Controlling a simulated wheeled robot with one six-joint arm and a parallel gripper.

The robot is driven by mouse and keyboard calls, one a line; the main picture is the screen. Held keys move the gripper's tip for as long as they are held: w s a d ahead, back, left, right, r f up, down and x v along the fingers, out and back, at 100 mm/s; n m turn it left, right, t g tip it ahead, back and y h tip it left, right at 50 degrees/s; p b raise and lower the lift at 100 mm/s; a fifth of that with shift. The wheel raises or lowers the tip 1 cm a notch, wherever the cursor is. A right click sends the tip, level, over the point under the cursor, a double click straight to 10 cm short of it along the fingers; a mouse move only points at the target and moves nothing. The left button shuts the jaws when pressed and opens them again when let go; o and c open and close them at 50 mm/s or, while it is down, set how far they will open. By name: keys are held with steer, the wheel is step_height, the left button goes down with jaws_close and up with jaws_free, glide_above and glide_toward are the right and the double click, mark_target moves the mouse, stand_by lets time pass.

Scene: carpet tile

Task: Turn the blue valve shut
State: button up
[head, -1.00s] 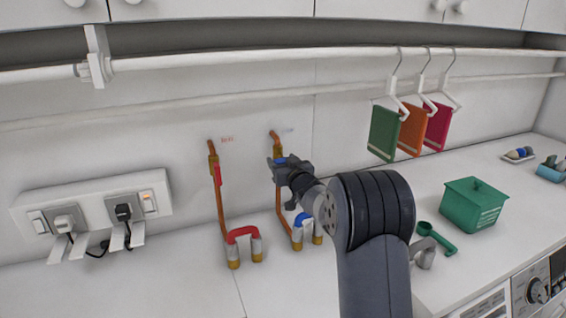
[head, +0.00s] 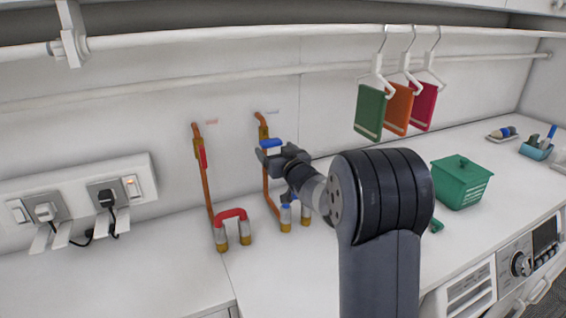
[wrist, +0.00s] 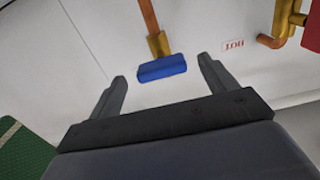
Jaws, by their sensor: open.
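The blue valve handle (head: 271,143) sits on the right copper pipe on the wall, below its brass fitting. It lies crosswise to the pipe in the head view. In the wrist view the blue handle (wrist: 162,67) shows ahead of my gripper, between the two fingers but beyond their tips. My gripper (wrist: 161,68) is open and empty. In the head view my gripper (head: 262,158) is just below the handle, close to the wall. Whether a finger touches the handle cannot be told. My wrist hides part of the right pipe.
The red valve handle (head: 202,157) lies along the left copper pipe. A red hose loop (head: 232,213) is below it. A power strip (head: 83,202) with plugs is at left. Cloths on hangers (head: 396,106) hang at right. A green basket (head: 461,182) stands on the counter.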

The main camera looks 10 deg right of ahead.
mark_target(269, 143)
steer(key=shift+s+d+b, duration=0.25)
steer(key=shift+s, duration=1)
steer(key=shift+s+d+b, duration=0.2)
steer(key=shift+s, duration=1.05)
steer(key=w+p, duration=0.1)
steer(key=w, duration=0.2)
steer(key=w+a+p, duration=0.1)
steer(key=w, duration=0.3)
steer(key=w+a+p, duration=0.1)
steer(key=w, duration=0.2)
steer(key=shift+w, duration=0.4)
steer(key=shift+n, duration=0.4)
